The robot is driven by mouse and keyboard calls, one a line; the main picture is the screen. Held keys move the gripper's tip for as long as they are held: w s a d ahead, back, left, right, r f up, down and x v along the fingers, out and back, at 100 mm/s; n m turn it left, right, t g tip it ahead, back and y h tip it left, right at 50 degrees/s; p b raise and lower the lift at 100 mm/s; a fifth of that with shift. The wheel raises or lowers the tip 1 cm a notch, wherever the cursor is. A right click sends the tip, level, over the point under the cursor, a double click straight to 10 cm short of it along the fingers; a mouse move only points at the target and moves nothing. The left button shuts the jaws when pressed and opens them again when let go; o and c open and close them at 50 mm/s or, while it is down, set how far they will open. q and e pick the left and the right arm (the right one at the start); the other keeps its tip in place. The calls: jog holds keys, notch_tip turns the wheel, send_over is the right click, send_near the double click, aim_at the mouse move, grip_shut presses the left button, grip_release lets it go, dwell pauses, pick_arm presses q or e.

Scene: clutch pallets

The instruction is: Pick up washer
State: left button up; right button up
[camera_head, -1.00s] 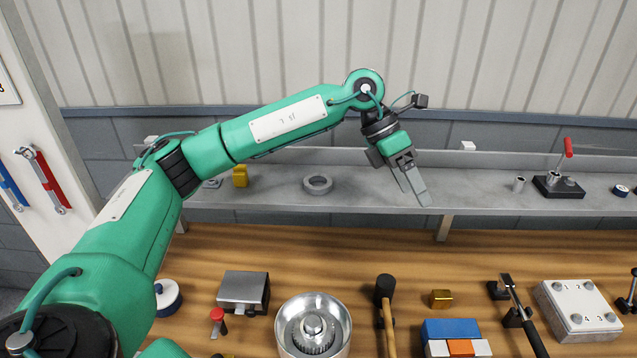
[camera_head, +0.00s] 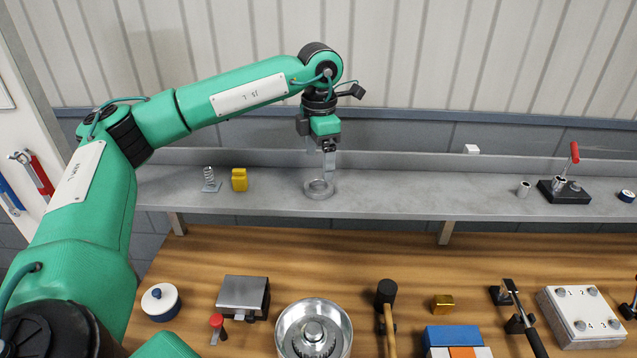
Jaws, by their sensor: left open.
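The washer, a grey metal ring (camera_head: 318,192), lies flat on the grey metal shelf (camera_head: 420,200) behind the wooden table. My left gripper (camera_head: 327,172) points down directly over the ring, with its fingers at or just above it. The gripper is open. Whether the fingertips touch the ring cannot be told from this view. My right gripper is not in view.
On the shelf, a spring on a plate (camera_head: 209,181) and a yellow block (camera_head: 239,180) stand left of the ring. A red-handled fixture (camera_head: 565,188) is far right. A metal bowl (camera_head: 345,325) and a mallet (camera_head: 386,293) are on the table.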

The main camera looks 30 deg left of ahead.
aim_at(319, 191)
pick_arm(q)
jog(key=shift+f, duration=0.3)
jog(key=shift+s+f+p, duration=0.1)
jog(key=shift+f+p, duration=0.35)
jog(key=shift+p, duration=0.1)
notch_tip(319, 191, down, 4)
jog(key=shift+s+r+p, duration=0.1)
jog(key=shift+p, duration=1.05)
jog(key=shift+f, duration=0.35)
jog(key=c, duration=1.2)
jog(key=shift+c, duration=0.2)
